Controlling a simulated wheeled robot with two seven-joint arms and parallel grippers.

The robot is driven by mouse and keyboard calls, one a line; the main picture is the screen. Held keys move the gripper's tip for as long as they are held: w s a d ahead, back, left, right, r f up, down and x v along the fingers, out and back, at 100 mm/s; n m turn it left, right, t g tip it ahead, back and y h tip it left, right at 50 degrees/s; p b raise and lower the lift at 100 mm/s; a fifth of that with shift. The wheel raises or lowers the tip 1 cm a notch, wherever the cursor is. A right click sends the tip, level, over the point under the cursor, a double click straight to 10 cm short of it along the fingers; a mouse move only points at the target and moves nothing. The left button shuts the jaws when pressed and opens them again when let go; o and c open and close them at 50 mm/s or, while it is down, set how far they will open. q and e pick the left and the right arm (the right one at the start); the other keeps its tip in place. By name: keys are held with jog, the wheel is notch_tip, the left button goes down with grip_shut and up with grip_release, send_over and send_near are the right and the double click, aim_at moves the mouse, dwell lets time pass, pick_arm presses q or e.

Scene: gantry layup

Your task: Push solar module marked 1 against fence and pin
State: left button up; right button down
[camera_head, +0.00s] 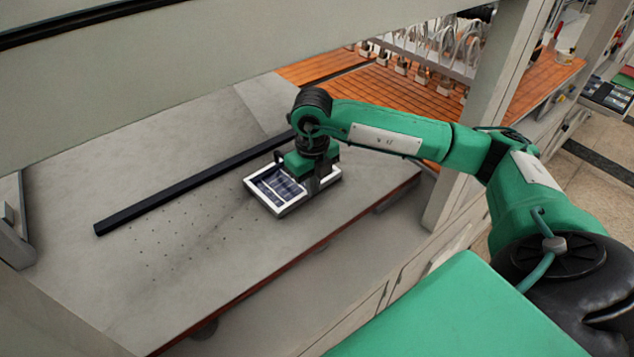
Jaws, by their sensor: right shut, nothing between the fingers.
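The solar module (270,189) is a small white-framed panel with dark cells, lying flat on the grey table. No number on it can be read. The fence (170,197) is a long black bar lying diagonally on the table behind the module. A strip of bare table shows between the module's left corner and the fence; the far side is partly hidden by my arm. My right gripper (312,190) points down at the module's right part, shut and empty. Whether it touches the frame cannot be told. No pin can be made out clearly. My left gripper is out of view.
The grey table (200,270) has small holes left of the module and is otherwise clear there. A grey gantry beam (200,70) crosses above, with a post (480,110) at right. An orange slatted surface (420,105) with metal fittings lies behind.

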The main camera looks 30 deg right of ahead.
jog(key=shift+w+f+b, duration=0.2)
jog(key=shift+w+b, duration=0.35)
jog(key=w+b, duration=0.2)
jog(key=w, duration=0.1)
jog(key=w+b, duration=0.1)
jog(key=w, duration=0.1)
jog(key=shift+w+a, duration=0.25)
jog(key=shift+a, duration=0.05)
jog(key=shift+w+r+b, duration=0.1)
jog(key=shift+w+b, duration=0.1)
jog(key=shift+b, duration=0.1)
jog(key=shift+s+r, duration=0.15)
jog(key=shift+r, duration=0.15)
jog(key=shift+d, duration=0.1)
